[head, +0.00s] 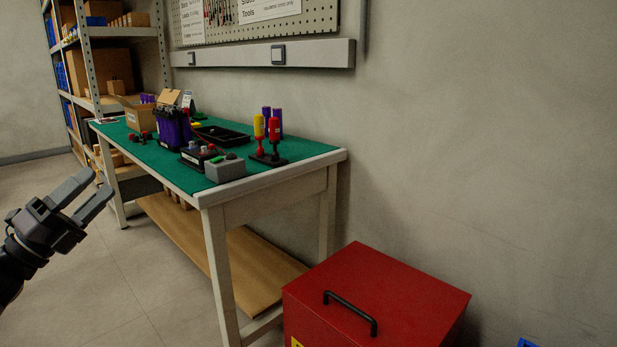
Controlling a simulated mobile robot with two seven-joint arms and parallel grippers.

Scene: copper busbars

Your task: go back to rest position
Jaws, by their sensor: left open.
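My left gripper (88,191) comes in from the left edge and is open. Nothing shows between its two fingers. It is in the air over the floor, to the left of the workbench (270,184) and apart from it. My right gripper is out of view. No copper busbar can be made out in this view.
The bench's green mat (178,172) bears a purple-and-black box (173,127), a black tray (219,135), a grey box (225,169) and red and yellow handled tools (259,128). A red chest (400,290) stands at the front right. Shelves (90,60) stand behind. The floor at left is clear.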

